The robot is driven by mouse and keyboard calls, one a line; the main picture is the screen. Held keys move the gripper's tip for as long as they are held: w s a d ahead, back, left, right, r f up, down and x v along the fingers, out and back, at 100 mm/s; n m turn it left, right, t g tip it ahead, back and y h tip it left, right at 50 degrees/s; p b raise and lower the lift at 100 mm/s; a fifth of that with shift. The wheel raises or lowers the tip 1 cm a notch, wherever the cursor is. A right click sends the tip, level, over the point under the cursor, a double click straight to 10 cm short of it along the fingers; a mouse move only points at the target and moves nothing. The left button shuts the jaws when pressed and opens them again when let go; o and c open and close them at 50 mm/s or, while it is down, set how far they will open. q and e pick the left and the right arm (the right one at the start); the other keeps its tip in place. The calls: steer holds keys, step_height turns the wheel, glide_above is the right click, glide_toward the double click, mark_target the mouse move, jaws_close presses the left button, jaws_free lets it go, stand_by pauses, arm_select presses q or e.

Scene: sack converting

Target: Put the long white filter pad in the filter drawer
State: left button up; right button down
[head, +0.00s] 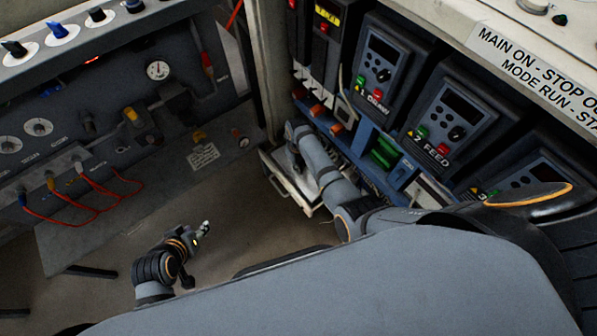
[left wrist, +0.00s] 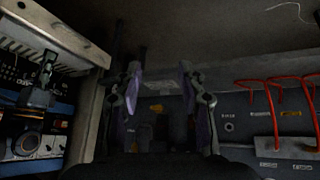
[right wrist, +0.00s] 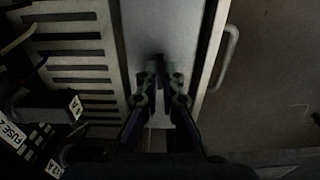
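The filter drawer (head: 311,206) stands pulled out as a pale tray low under the drive panel. In the right wrist view its rim (right wrist: 211,58) and handle (right wrist: 231,58) are at right. A long whitish flat strip (right wrist: 160,22) lies inside that rim; it looks like the filter pad, but I cannot tell it surely from the drawer floor. My right gripper (right wrist: 164,78) is over the strip, its fingers close together with a narrow dark gap; whether they hold anything is unclear. In the head view my right arm hides much of the drawer. My left gripper (head: 205,230) is open and empty (left wrist: 160,80).
A slotted pale panel (right wrist: 75,55) borders the drawer on the left in the right wrist view. Drive units (head: 385,65) stand above the drawer. A panel with red cables (head: 95,195) is at left. The floor between (head: 240,215) is clear around my left gripper.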

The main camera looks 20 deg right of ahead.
steer(key=shift+w+f+b, duration=0.3)
steer(key=shift+f+b, duration=0.1)
steer(key=shift+b, duration=0.25)
steer(key=shift+f, duration=0.1)
arm_select(q)
steer(key=w+r+t+b, duration=0.2)
steer(key=w+r+t, duration=0.7)
steer(key=w+r, duration=0.3)
arm_select(e)
steer(key=shift+w+d+f, duration=0.1)
steer(key=shift+w+f, duration=0.15)
steer(key=shift+f, duration=0.25)
steer(key=shift+f+b, duration=0.85)
steer(key=shift+b, duration=0.05)
steer(key=shift+f+b, duration=0.35)
steer(key=shift+b, duration=0.05)
arm_select(q)
steer(key=s+r+m+t+h, duration=0.1)
steer(key=s+r+t, duration=0.3)
steer(key=r+t, duration=0.7)
step_height(320, 180, up, 14)
steer(key=shift+a+r+m+t+h, duration=0.2)
steer(key=shift+a+m+t+h, duration=0.1)
steer(key=shift+s+r, duration=0.1)
steer(key=shift+s, duration=0.1)
